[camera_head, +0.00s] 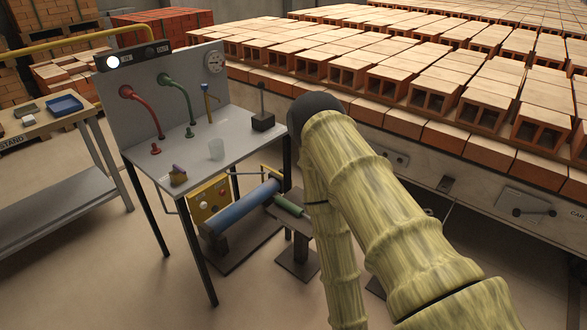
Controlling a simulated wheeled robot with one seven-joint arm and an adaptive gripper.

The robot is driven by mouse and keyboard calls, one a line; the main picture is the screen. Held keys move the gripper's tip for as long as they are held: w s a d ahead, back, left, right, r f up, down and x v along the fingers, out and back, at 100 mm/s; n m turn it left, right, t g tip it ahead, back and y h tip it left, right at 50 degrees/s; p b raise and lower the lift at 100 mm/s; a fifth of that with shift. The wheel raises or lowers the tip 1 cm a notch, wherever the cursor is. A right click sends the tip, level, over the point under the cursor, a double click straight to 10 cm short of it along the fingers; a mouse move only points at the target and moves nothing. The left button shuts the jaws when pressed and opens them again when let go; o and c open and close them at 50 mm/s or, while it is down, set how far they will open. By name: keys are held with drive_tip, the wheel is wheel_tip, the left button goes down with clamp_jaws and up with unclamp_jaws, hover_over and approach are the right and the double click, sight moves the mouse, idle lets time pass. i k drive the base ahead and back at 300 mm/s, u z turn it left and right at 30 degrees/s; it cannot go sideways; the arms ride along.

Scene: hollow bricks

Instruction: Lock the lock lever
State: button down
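No gripper shows in this view; my arm crosses the middle and right, and the end of it is not visible. I cannot tell for certain which part is the lock lever. A dark lever (535,212) lies roughly level on a grey plate (512,198) on the side of the brick car, at the right near the lettering "CAR". Another upright lever (262,100) with a dark knob stands on a black box (263,122) on the grey table. My arm is between the two and hides part of the car's side.
Hollow bricks (435,85) cover the car. Floor is open at bottom left.

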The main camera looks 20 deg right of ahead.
sight(516, 212)
drive_tip(key=z, duration=2.1)
drive_tip(key=i, duration=1.05)
drive_tip(key=u, duration=0.4)
drive_tip(key=i, duration=0.75)
drive_tip(key=u, duration=0.15)
